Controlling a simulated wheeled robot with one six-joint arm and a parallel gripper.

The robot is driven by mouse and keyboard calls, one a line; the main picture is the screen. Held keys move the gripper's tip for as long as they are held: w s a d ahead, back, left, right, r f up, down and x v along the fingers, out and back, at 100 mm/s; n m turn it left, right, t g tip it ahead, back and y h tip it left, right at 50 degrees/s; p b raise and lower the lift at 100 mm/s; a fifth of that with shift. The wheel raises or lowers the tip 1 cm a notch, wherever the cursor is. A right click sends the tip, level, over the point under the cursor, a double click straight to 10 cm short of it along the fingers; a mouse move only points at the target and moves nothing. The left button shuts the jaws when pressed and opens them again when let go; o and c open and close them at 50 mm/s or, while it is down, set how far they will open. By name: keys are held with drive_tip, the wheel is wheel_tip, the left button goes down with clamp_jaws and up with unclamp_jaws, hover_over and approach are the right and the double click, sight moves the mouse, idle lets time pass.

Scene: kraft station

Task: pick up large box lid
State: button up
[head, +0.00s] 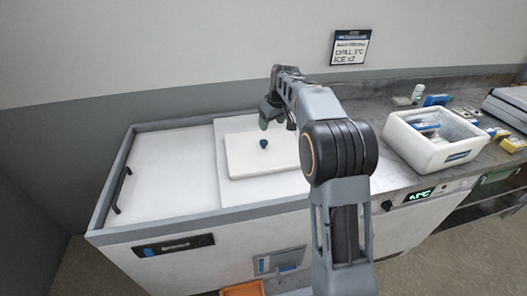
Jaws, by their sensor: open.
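A white rectangular lid (245,165) with a small dark blue knob (264,144) on top lies flat on a white panel of the counter unit. I take it to be the large box lid. My gripper (277,122) is open above the lid's back part, near and slightly behind the knob in the picture. I see nothing between the fingers. My arm crosses in front and hides the lid's right edge. I cannot tell the exact height of the gripper above the lid.
An open white box (433,157) with packs inside stands on the grey counter at right. A bottle (417,93), a blue pack (436,100) and several small items lie behind it. A black handle (122,190) sits on the left white panel (170,165), which is otherwise clear.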

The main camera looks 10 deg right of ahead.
sight(264, 141)
drive_tip(key=x, duration=0.7)
drive_tip(key=shift+w+a+f, duration=0.1)
drive_tip(key=shift+w+f, duration=0.15)
drive_tip(key=shift+f, duration=0.1)
drive_tip(key=shift+w+a+p+x, duration=0.15)
drive_tip(key=shift+p+x, duration=0.25)
drive_tip(key=shift+x, duration=0.9)
drive_tip(key=shift+w+a+p+x, duration=0.15)
drive_tip(key=shift+p+x, duration=0.25)
drive_tip(key=shift+x, duration=0.95)
drive_tip(key=shift+d+r, duration=0.1)
drive_tip(key=shift+r, duration=0.05)
drive_tip(key=shift+c, duration=0.5)
drive_tip(key=c, duration=0.9)
